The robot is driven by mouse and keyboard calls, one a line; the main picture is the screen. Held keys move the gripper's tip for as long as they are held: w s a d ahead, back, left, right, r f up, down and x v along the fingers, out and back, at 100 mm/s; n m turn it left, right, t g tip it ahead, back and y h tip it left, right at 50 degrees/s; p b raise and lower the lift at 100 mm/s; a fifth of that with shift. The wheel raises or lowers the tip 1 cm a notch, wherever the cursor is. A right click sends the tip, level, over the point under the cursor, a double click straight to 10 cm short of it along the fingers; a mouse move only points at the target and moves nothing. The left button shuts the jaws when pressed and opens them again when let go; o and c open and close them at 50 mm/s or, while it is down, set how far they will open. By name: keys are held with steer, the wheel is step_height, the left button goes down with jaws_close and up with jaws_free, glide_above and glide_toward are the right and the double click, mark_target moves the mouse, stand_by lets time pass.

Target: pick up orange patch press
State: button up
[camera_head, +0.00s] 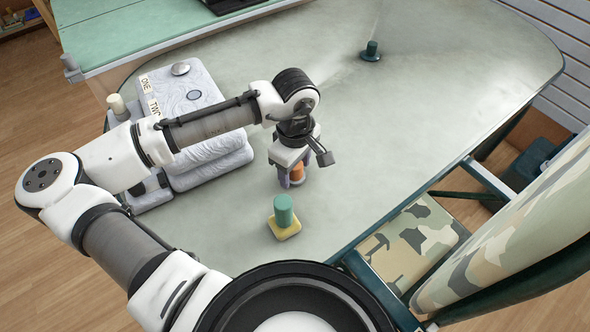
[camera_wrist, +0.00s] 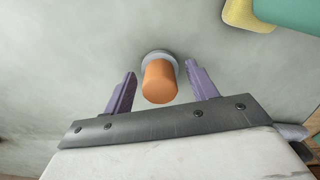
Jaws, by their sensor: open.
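The orange patch press (camera_head: 297,172) stands on the pale green table, with an orange cylindrical handle and a grey round base. In the wrist view the orange patch press (camera_wrist: 160,82) is between my two purple fingers, with a gap on each side. My gripper (camera_head: 291,180) points down over it and is open; it also shows in the wrist view (camera_wrist: 162,85). In the head view my gripper partly hides the press.
A green cylinder on a yellow base (camera_head: 284,215) stands close in front of my gripper. A grey-white machine (camera_head: 195,110) marked ONE and TWO is at left. A dark green press (camera_head: 371,51) stands far back. A camouflage chair (camera_head: 420,240) is at right. The table's middle right is clear.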

jaws_close()
stand_by(0.3)
